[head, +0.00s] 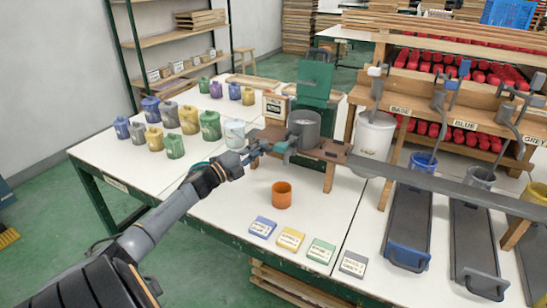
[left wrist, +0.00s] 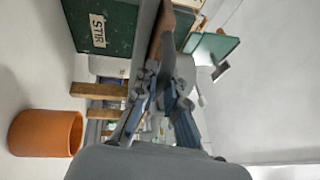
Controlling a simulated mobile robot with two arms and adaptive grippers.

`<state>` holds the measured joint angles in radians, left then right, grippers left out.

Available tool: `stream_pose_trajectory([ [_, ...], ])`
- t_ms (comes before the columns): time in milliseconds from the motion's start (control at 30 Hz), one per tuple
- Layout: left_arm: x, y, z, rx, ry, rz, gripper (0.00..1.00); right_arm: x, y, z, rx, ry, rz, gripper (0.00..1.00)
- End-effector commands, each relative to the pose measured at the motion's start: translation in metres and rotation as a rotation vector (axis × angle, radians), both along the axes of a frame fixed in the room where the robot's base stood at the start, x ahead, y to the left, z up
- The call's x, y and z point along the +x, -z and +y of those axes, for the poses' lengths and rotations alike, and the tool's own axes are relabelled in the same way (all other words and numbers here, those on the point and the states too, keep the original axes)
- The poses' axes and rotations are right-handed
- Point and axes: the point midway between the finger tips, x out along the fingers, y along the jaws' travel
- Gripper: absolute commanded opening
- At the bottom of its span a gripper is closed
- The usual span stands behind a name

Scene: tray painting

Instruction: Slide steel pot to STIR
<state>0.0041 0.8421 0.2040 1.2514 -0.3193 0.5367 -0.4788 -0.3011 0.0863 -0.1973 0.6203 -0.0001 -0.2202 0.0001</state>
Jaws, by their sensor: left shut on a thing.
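The steel pot (head: 304,128) is a grey cylinder standing upright on a wooden-topped bench at the middle of the head view. The exact contact is partly hidden by the fingers. In the left wrist view the gripper (left wrist: 160,95) fingers come together at a grey part. A green machine (head: 315,78) stands behind the pot; the left wrist view shows a STIR label (left wrist: 97,30) on a green box. My right gripper is out of view.
A long grey rail (head: 440,184) runs from the bench to the right. An orange cup (head: 282,195) stands in front, with several coloured cards (head: 291,238) nearer. Several paint jars (head: 189,120) stand at left. A white bucket (head: 374,135) is right of the pot.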

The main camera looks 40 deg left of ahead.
Motion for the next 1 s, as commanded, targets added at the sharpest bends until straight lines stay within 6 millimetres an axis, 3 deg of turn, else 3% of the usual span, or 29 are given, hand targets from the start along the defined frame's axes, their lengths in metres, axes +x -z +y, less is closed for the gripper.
stream_pose_trajectory([
  [200,-0.0031,0.0014,0.0108,-0.002,-0.002,0.002,0.0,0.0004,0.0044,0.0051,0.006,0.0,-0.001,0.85],
  [567,-0.0035,0.0002,0.0131,-0.001,-0.006,0.002,0.0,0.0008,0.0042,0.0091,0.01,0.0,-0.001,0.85],
  [600,-0.0035,0.0,0.0132,-0.001,-0.006,0.002,0.17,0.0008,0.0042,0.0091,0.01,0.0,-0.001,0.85],
  [700,-0.0034,0.0,0.0126,-0.001,-0.005,0.001,0.35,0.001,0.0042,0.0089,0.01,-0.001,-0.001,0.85],
  [1000,-0.0038,0.0009,0.0109,-0.001,-0.001,0.001,0.35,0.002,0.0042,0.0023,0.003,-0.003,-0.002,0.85],
])
